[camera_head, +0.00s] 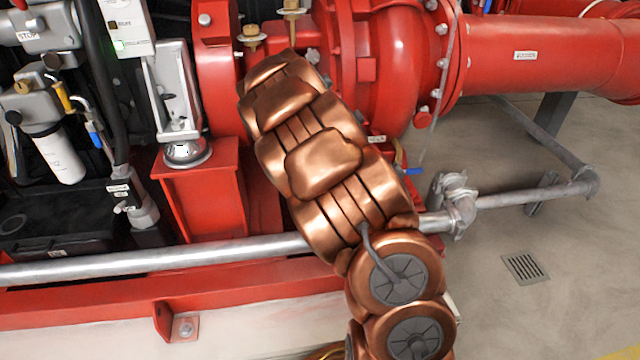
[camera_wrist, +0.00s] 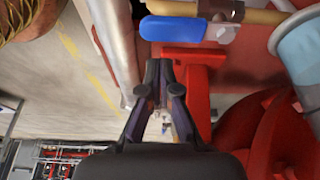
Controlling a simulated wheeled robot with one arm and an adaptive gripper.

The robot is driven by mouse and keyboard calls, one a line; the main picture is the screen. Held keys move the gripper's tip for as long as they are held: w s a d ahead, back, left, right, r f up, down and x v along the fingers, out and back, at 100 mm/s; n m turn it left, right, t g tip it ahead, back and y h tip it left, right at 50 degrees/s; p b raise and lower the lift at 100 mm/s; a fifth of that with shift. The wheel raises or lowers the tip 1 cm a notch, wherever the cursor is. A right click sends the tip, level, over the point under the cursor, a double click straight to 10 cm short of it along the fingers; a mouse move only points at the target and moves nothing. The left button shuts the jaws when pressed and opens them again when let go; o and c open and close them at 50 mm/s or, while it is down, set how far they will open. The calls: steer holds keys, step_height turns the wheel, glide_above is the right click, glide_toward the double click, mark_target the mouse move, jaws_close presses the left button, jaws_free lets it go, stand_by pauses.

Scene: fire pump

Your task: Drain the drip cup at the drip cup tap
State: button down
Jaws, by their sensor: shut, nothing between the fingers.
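The tap's blue lever (camera_wrist: 185,28) shows large at the top of the wrist view, on a brass-coloured tap pipe (camera_wrist: 265,14). A small blue lever (camera_head: 413,171) also shows in the head view, just right of my copper arm, below the red pump casing. My gripper (camera_wrist: 159,66) is shut and empty. Its tips are just below the blue lever in the wrist view; whether they touch it I cannot tell. In the head view my gripper is hidden behind my arm. I cannot make out the drip cup for certain.
A grey pipe (camera_head: 150,260) runs low across the front, above the red base frame (camera_head: 90,310). The red pump casing (camera_head: 395,60) stands behind my arm. A red bracket (camera_wrist: 195,56) sits close by the fingertips. Open floor with a drain grate (camera_head: 525,267) lies at right.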

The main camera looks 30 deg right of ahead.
steer(key=s+d+p+v, duration=0.1)
steer(key=p+v, duration=0.2)
steer(key=v, duration=0.6)
steer(key=shift+w+r, duration=0.45)
steer(key=shift+r, duration=0.1)
steer(key=s+a+r+n+y+p, duration=0.1)
steer(key=s+a+r+n+p, duration=0.3)
steer(key=s+r+p, duration=0.55)
steer(key=s+a+r+n+p, duration=0.35)
steer(key=r+p, duration=0.25)
steer(key=r, duration=0.6)
steer(key=s+a+r+n+y+p, duration=0.1)
steer(key=s+a+r+n+p, duration=0.6)
steer(key=s+p, duration=0.2)
steer(key=s+a+r+n+y+p, duration=0.1)
steer(key=s+a+r+n+p, duration=0.5)
steer(key=s+p, duration=0.4)
step_height(320, 180, up, 2)
steer(key=shift+s+a+r+n+g+y, duration=0.15)
steer(key=shift+s+a+n+g+y, duration=0.2)
steer(key=shift+s+n, duration=0.45)
steer(key=shift+s, duration=0.15)
